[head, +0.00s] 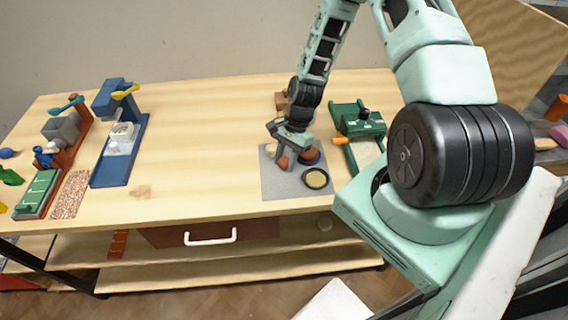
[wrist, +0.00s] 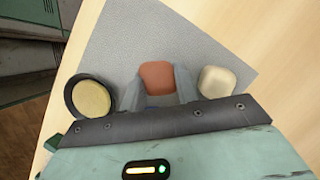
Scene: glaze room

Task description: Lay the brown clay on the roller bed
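The brown clay (wrist: 157,77) is a reddish-brown rounded lump, seen between the two fingers of my gripper (wrist: 158,84) in the wrist view. The fingers lie close along both its sides; I cannot tell whether they press on it. In the head view my gripper (head: 290,154) is low over the grey mat (head: 270,184), and the clay (head: 283,163) shows at its fingers. A green machine (head: 355,118) with a pale bed (head: 366,152) stands right of the mat, partly hidden by my arm; it looks like the roller.
A cream lump (wrist: 216,82) lies beside the clay on the mat. A black-rimmed round dish (head: 316,179) with pale yellow content is on the mat's near side. A reddish-brown round thing (head: 309,154) sits behind it. A blue stand (head: 118,155) is left; the table's middle is clear.

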